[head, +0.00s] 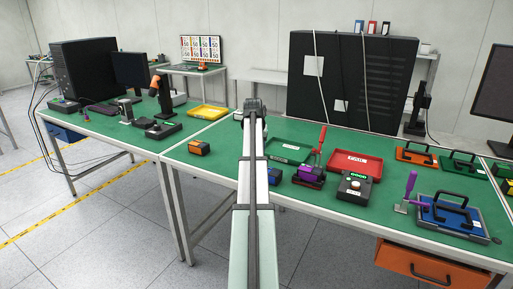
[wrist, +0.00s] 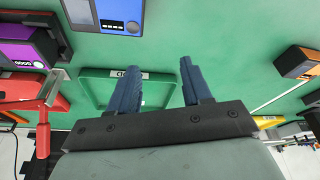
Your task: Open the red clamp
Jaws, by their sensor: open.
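The red clamp (head: 321,141) stands on the green bench, behind a purple device and left of the red FAIL tray. Its red handle points up with a slight tilt; its lower part is partly hidden. In the wrist view the red clamp (wrist: 43,138) is at the left edge, partly cut off. My gripper (wrist: 160,68) is open and empty, with its two blue fingers apart over the green tray and not touching the clamp. In the head view my gripper (head: 251,104) is at the arm's far end, left of the clamp; its fingers are hard to make out.
The purple device (head: 311,173) is close in front of the clamp. The FAIL tray (head: 376,164) is to its right and the green tray (head: 272,146) to its left. A blue device (head: 274,176) and an orange device (head: 199,147) flank my arm. A purple-handled clamp (head: 409,187) stands further right.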

